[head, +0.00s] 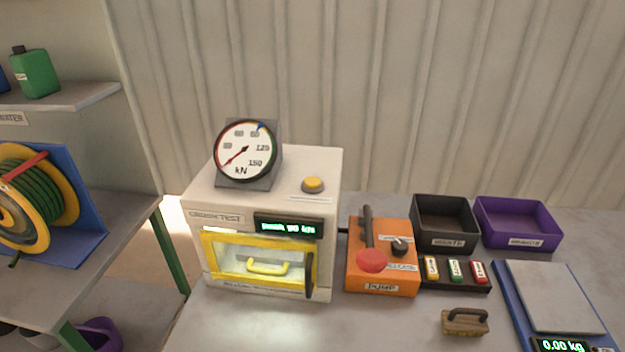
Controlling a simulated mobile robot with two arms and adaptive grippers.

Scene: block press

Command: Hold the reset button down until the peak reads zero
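A yellow round button (314,184) sits on the top right of the white crush-test machine (326,218). A green digital display (288,227) on the machine's front shows small text, seemingly a peak value in kN, too small to read surely. A round dial gauge (245,151) marked kN stands on top, with a red needle pointing to the lower left and a blue marker near the top right. Neither of my grippers is in view.
Beyond are a dark tray (444,243), a purple tray (518,240), small colored blocks, a brush (465,325) and a scale (559,298). A hose reel (24,220) stands left.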

